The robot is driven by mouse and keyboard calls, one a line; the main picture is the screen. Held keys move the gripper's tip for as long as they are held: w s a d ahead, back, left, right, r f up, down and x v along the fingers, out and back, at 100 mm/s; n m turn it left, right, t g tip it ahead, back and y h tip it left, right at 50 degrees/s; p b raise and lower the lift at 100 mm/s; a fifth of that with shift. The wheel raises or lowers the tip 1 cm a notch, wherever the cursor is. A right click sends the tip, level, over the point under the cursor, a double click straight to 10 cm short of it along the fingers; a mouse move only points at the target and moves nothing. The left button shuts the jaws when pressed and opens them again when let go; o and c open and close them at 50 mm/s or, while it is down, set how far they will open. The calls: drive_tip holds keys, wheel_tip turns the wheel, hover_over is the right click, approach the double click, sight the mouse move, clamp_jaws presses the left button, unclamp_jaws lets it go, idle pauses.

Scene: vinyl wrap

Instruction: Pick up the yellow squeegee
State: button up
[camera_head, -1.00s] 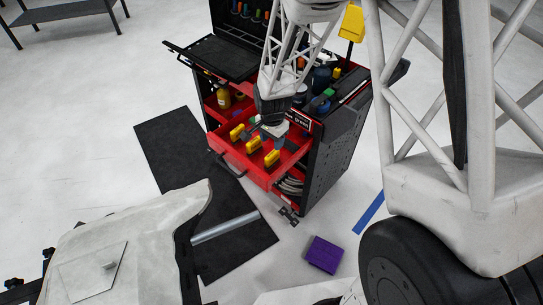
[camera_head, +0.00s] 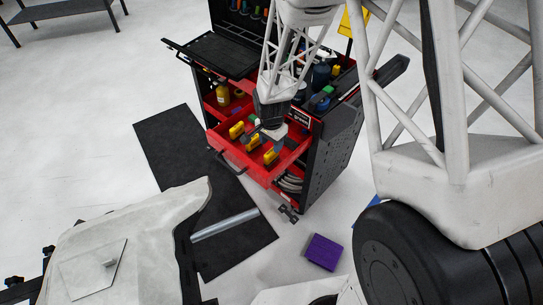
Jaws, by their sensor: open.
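Several yellow squeegees lie in the open red drawer (camera_head: 262,176) of the tool cart. One squeegee (camera_head: 236,130) is at the left, another (camera_head: 252,143) in the middle, and a third (camera_head: 271,156) nearest the drawer's front right. My gripper (camera_head: 267,138) points down over the drawer, open, just above and behind the middle and front squeegees. Its fingertips are small and partly blend with the drawer contents, so I cannot tell whether they touch a squeegee.
The black tool cart (camera_head: 335,150) has bottles on top and a raised lid behind my arm. A black mat (camera_head: 172,150) lies left of it. A purple block (camera_head: 323,252) is on the floor. A pale panel (camera_head: 95,250) fills the lower left.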

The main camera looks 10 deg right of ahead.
sight(272, 150)
drive_tip(key=shift+f, duration=2.65)
clamp_jaws()
drive_tip(key=shift+r, duration=0.15)
drive_tip(key=shift+r, duration=4.9)
drive_tip(key=shift+w, duration=0.1)
